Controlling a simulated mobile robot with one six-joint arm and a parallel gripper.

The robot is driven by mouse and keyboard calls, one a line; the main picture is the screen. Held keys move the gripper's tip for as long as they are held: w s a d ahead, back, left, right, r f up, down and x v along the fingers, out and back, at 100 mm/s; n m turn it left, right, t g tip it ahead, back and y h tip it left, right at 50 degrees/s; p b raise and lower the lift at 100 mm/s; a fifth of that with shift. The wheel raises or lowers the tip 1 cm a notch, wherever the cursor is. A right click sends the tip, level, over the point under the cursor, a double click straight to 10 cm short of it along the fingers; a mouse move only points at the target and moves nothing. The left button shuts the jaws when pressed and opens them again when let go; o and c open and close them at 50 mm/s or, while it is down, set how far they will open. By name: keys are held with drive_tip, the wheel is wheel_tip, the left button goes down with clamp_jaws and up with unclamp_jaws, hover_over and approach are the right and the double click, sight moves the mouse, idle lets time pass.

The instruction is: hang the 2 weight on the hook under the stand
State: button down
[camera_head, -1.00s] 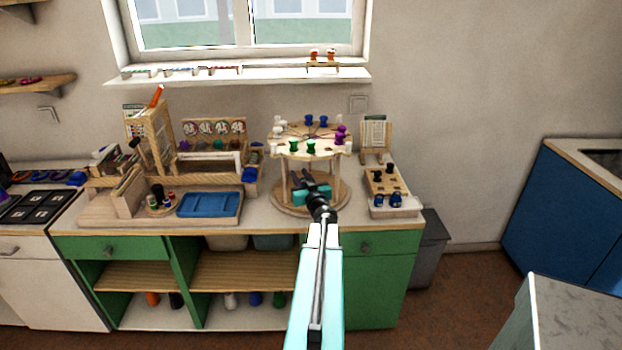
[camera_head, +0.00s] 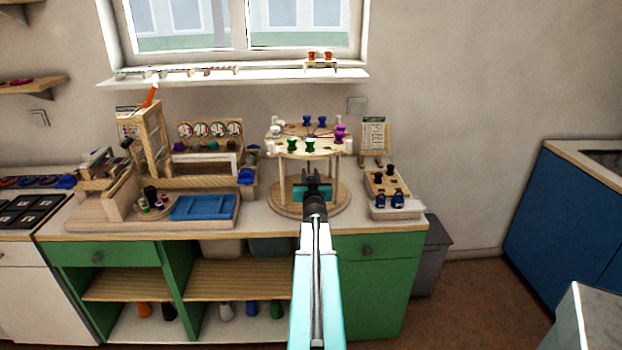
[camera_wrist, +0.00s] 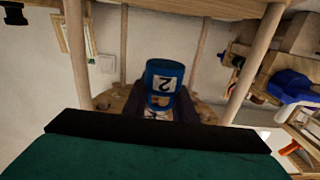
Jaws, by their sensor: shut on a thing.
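The round wooden stand (camera_head: 340,200) is on the counter, with a round base, thin posts and a round top carrying coloured pegs. My gripper (camera_head: 315,183) is in front of its posts, below the top, in the head view. In the wrist view my gripper (camera_wrist: 160,112) is shut on the blue 2 weight (camera_wrist: 165,74), whose white label shows the number. Stand posts (camera_wrist: 203,50) show on both sides of the weight. In the head view my gripper hides the weight. I cannot make out the hook in either view.
A wooden rack (camera_head: 375,180) with black and blue weights stands to the right, a card stand (camera_head: 373,140) behind it. A blue tray (camera_head: 204,207) and wooden apparatus are to the left. The stand's posts leave limited room around my gripper.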

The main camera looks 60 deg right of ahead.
drive_tip(key=shift+w+d, duration=0.15)
drive_tip(key=shift+w, duration=0.05)
idle(0.6)
drive_tip(key=f+b+x, duration=0.1)
drive_tip(key=x, duration=0.8)
drive_tip(key=shift+w+d+b, duration=0.2)
drive_tip(key=shift+d+b, duration=0.05)
drive_tip(key=shift+b, duration=0.15)
idle(1.3)
drive_tip(key=shift+d+f, duration=0.1)
drive_tip(key=shift+f, duration=0.1)
idle(0.6)
drive_tip(key=c, duration=1.4)
unclamp_jaws()
